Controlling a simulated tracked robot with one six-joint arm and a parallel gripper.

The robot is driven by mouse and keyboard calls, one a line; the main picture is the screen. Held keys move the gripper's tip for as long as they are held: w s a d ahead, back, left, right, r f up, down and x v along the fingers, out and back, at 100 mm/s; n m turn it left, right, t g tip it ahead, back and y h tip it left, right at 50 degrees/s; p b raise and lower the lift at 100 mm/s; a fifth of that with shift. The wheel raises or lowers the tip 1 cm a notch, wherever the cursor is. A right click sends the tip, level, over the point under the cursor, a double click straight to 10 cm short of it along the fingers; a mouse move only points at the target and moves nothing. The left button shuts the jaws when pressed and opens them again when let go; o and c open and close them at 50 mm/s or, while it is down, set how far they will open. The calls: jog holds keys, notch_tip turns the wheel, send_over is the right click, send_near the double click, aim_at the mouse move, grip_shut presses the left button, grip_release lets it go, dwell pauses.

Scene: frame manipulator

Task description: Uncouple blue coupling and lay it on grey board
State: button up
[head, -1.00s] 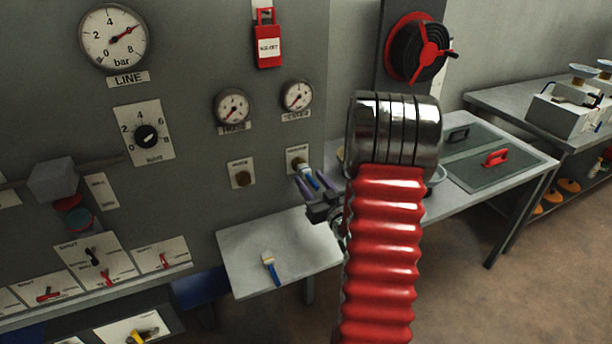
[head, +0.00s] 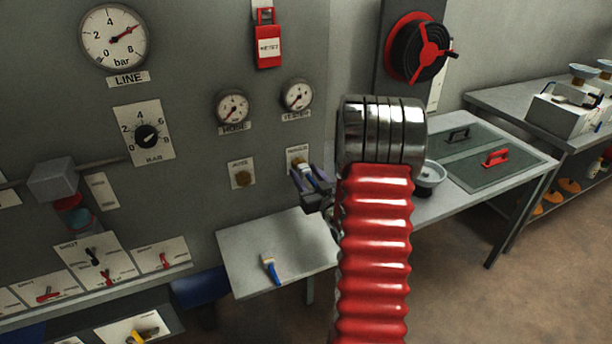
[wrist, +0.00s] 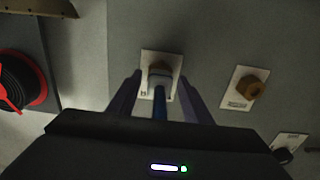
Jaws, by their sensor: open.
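The blue coupling (head: 320,173) sits on a small labelled plate on the grey wall panel, below the right small gauge. In the wrist view the coupling (wrist: 160,102) points toward me from its plate, with a grey metal end at the plate. My gripper (head: 311,178) is open, with one purple-grey finger on each side of the coupling. In the wrist view gaps show between the coupling and both fingers. A pale grey board (head: 245,245) stands out level below the coupling. My red ribbed arm hides its right part.
A brush (head: 270,268) with a blue handle lies on the grey board, leaving bare room around it. A brown hex fitting (head: 242,176) is on the panel left of the coupling. A table with a bowl (head: 430,176) is to the right.

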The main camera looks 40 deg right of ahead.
aim_at(307, 176)
dwell(0.6)
grip_shut()
dwell(0.3)
jog(key=shift+s, duration=0.1)
jog(key=shift+s+a, duration=0.1)
jog(key=shift+s, duration=0.35)
jog(key=shift+s+a, duration=0.15)
jog(key=shift+s, duration=0.2)
jog(key=shift+s+a, duration=0.1)
jog(key=shift+s, duration=0.25)
jog(key=shift+s, duration=0.3)
jog(key=shift+v, duration=0.75)
